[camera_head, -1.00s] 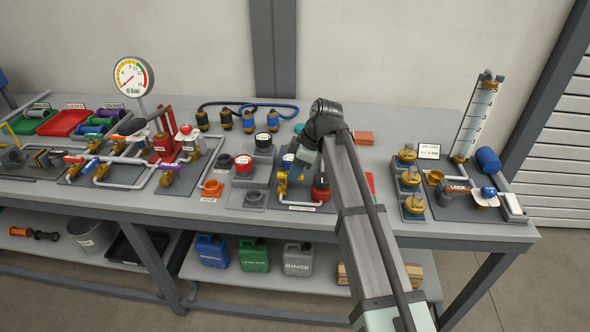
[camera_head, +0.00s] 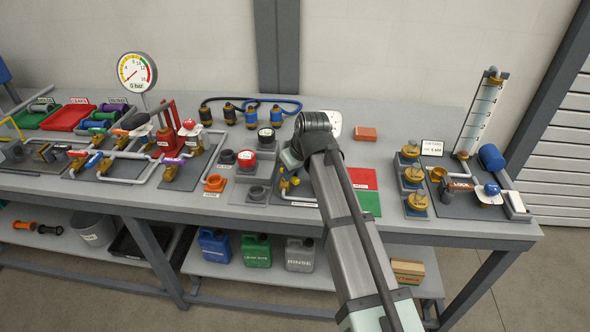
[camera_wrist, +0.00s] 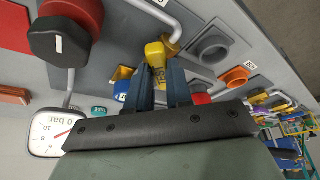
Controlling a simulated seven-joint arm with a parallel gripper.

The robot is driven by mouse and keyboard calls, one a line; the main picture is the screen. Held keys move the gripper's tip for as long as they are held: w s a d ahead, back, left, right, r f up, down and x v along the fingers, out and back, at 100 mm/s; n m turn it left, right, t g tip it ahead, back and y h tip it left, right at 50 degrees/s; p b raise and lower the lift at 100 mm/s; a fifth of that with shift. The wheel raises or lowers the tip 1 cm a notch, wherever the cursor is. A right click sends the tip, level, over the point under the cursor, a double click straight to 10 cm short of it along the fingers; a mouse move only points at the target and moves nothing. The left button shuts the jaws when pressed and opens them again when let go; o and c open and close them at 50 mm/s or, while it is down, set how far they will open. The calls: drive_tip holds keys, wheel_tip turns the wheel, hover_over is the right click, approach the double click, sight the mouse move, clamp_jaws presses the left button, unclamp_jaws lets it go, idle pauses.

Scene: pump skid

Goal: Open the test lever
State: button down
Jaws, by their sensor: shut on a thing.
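The test lever, a yellow handle (camera_wrist: 156,52) with dark marking, shows in the wrist view between the tips of my gripper (camera_wrist: 163,80). My two dark fingers are shut on it. In the head view my gripper (camera_head: 289,168) is over the test rig's plate, right of the pump row. A bit of yellow (camera_head: 291,183) shows just below it, and my arm hides much of the rig. A small gauge (camera_wrist: 47,132) in the wrist view reads about 0 bar.
A red knob with a black grip (camera_wrist: 66,30) stands close beside the lever in the wrist view. A red-capped unit (camera_head: 243,160) and an orange ring (camera_head: 214,184) stand left of my gripper. Red and green mats (camera_head: 364,178) lie right of my arm.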

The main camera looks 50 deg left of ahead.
drive_tip(key=m, duration=0.1)
drive_tip(key=s+m+t, duration=0.1)
drive_tip(key=m, duration=0.2)
drive_tip(key=shift+s+a+m+t, duration=0.25)
drive_tip(key=shift+m+t, duration=0.05)
drive_tip(key=shift+t, duration=0.1)
drive_tip(key=shift+s+a+m+t+h, duration=0.2)
drive_tip(key=shift+s+m+t+h, duration=0.1)
drive_tip(key=shift+m, duration=0.65)
drive_tip(key=shift+s+a+m+t+h, duration=0.2)
drive_tip(key=shift+m+t+h, duration=0.1)
drive_tip(key=shift+m, duration=0.65)
drive_tip(key=c, duration=1)
unclamp_jaws()
drive_tip(key=shift+r, duration=0.1)
drive_tip(key=v, duration=1.3)
drive_tip(key=shift+s+r, duration=0.15)
drive_tip(key=shift+r, duration=0.2)
